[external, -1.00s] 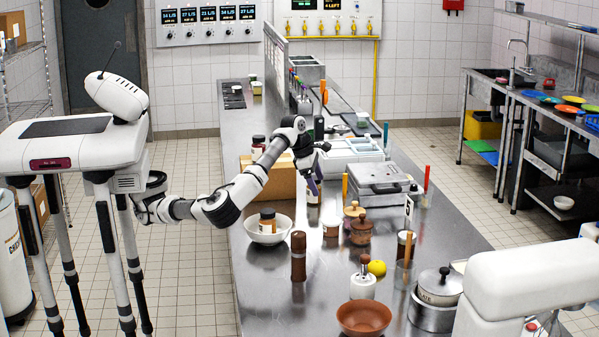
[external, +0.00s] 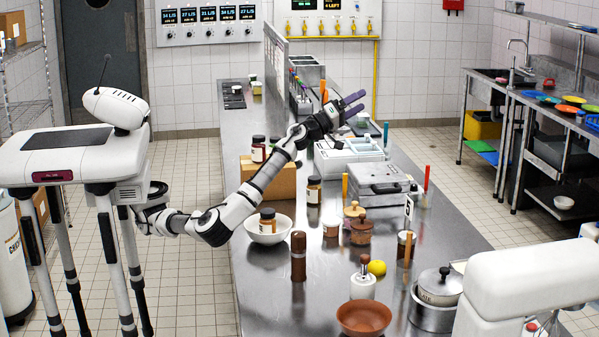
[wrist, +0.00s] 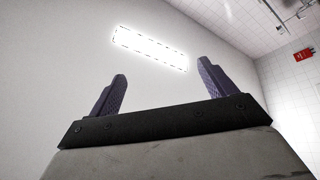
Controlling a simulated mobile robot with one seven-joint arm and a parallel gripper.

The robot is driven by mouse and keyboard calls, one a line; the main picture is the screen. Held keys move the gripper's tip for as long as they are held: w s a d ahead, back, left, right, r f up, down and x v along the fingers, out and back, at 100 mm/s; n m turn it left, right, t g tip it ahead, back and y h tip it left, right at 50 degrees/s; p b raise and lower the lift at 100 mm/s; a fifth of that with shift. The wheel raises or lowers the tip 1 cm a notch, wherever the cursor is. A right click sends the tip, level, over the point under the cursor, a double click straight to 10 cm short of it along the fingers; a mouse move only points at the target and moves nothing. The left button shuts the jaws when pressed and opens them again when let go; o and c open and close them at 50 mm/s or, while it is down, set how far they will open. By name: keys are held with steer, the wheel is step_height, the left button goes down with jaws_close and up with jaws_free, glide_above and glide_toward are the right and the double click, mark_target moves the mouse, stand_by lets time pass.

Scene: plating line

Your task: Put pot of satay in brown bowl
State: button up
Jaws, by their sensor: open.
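The brown bowl (external: 364,320) stands at the table's front edge, looking empty. I cannot tell which container is the pot of satay; no label can be read. Candidates are a jar with an orange-brown filling (external: 267,222) inside a white bowl, a similar dark-lidded jar (external: 314,190) by the cardboard box, and a small pot (external: 332,228) in mid-table. My gripper (external: 356,104) is open and empty, raised high above the far part of the table, pointing right and up. In the wrist view its two purple fingers (wrist: 161,75) are spread against wall and ceiling.
A brown lidded pot (external: 361,232), a tall brown mill (external: 298,258), a yellow lemon (external: 377,267) and a steel pot (external: 437,290) crowd the near table. A cardboard box (external: 270,180) carries a jar. A white machine (external: 525,285) blocks the front right.

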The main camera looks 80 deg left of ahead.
steer(key=w+d+f+m+g+h, duration=0.2)
steer(key=d+f+m+g+h, duration=0.3)
steer(key=f, duration=0.3)
steer(key=n+g+y+b, duration=0.25)
steer(key=g+y, duration=0.35)
steer(key=g, duration=0.8)
glide_toward(331, 220)
steer(key=shift+n, duration=0.45)
steer(key=shift+x, duration=4.5)
steer(key=c, duration=1.1)
